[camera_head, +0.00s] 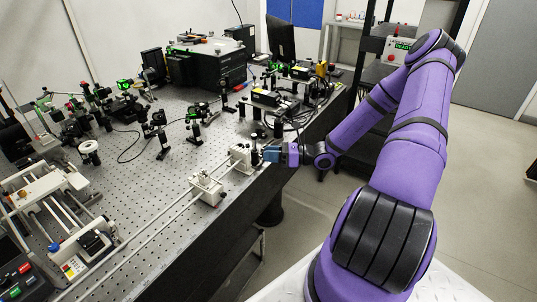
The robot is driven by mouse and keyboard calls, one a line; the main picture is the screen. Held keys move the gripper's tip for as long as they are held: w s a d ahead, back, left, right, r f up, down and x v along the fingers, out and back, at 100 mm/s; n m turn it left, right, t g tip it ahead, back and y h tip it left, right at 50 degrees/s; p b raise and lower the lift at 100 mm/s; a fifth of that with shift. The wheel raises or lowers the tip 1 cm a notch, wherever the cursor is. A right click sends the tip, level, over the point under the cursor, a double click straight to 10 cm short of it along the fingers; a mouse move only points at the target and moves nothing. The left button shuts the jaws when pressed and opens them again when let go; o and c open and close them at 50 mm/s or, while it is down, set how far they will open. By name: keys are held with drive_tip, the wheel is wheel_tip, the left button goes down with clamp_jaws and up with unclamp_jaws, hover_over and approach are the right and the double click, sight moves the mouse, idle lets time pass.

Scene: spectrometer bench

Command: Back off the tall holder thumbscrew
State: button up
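Two white holders sit on the long rail along the bench's near edge. The one farther along, which looks the taller, is the holder (240,158); the other holder (207,190) is lower and nearer to me. My gripper (260,157) reaches in from the right and ends right beside the farther holder. At this size I cannot tell whether the fingers touch it or are open or shut. No thumbscrew can be made out; the gripper may cover it.
The perforated bench (140,185) carries many mounted optics behind the rail (150,235). A white rail stage (45,190) stands at the left. A black box (205,66) and a monitor (281,40) stand at the back. Open floor (480,180) lies to the right.

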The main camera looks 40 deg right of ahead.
drive_tip(key=shift+w+a, duration=0.2)
drive_tip(key=shift+a, duration=0.05)
clamp_jaws()
